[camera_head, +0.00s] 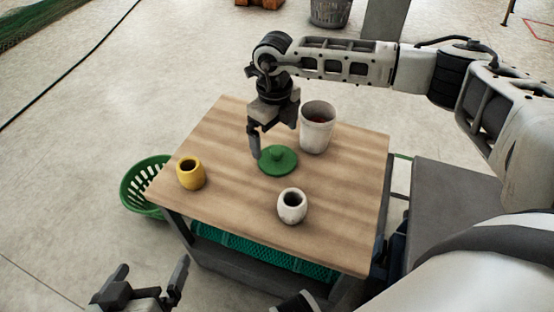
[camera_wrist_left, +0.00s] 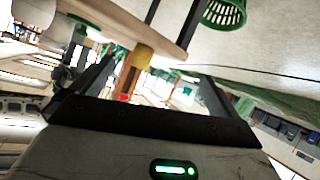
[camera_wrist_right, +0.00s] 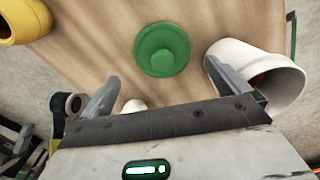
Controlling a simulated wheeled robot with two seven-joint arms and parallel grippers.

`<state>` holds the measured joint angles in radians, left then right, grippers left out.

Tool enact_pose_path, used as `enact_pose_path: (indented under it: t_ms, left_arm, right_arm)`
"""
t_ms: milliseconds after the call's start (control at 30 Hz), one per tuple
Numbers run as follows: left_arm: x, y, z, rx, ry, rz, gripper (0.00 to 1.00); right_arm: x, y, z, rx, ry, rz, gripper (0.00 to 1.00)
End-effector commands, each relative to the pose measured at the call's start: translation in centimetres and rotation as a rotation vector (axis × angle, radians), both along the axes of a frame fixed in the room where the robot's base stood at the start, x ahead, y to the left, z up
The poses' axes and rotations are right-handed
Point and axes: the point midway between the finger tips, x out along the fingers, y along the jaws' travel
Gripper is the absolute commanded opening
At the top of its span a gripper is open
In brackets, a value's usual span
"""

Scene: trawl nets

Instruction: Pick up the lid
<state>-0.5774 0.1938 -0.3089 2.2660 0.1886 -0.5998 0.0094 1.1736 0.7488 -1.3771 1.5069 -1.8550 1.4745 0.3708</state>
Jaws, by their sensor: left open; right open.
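The lid (camera_head: 278,160) is a round green disc with a knob on top. It lies flat on the wooden table in the head view, and it also shows in the right wrist view (camera_wrist_right: 162,50) beyond the fingers. My right gripper (camera_head: 268,143) is open and empty above the table, over the lid's far left side. Its fingers (camera_wrist_right: 160,85) are spread, with the lid lying past the gap between them. My left gripper (camera_head: 146,283) is open and empty, low in front of the table's near left side. In the left wrist view its fingers (camera_wrist_left: 150,75) are spread apart.
A whitish bucket (camera_head: 317,128) stands close to the lid's right, near my right gripper. A yellow pot (camera_head: 191,174) and a white pot (camera_head: 292,206) stand on the wooden table (camera_head: 235,205). A green basket (camera_head: 140,190) is on the floor at the left.

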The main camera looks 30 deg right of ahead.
Motion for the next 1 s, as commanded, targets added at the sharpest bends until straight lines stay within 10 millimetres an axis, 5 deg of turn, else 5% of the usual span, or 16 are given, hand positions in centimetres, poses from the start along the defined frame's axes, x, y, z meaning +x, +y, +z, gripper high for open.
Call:
enact_pose_path:
  t_ms: [600,833,1000]
  left_arm:
    - [0.3,-0.6,1.3,-0.046,-0.097,-0.004,1.0]
    - [0.0,-0.8,1.7,-0.05,-0.103,-0.014,1.0]
    - [-0.1,-0.7,1.6,-0.047,-0.101,-0.015,1.0]
  right_arm:
    - [0.1,-0.3,-6.5,0.002,0.0,0.001,1.0]
    - [0.2,-0.3,-6.6,0.003,-0.001,0.001,1.0]
    - [0.2,-0.3,-6.6,0.003,-0.001,0.001,0.65]
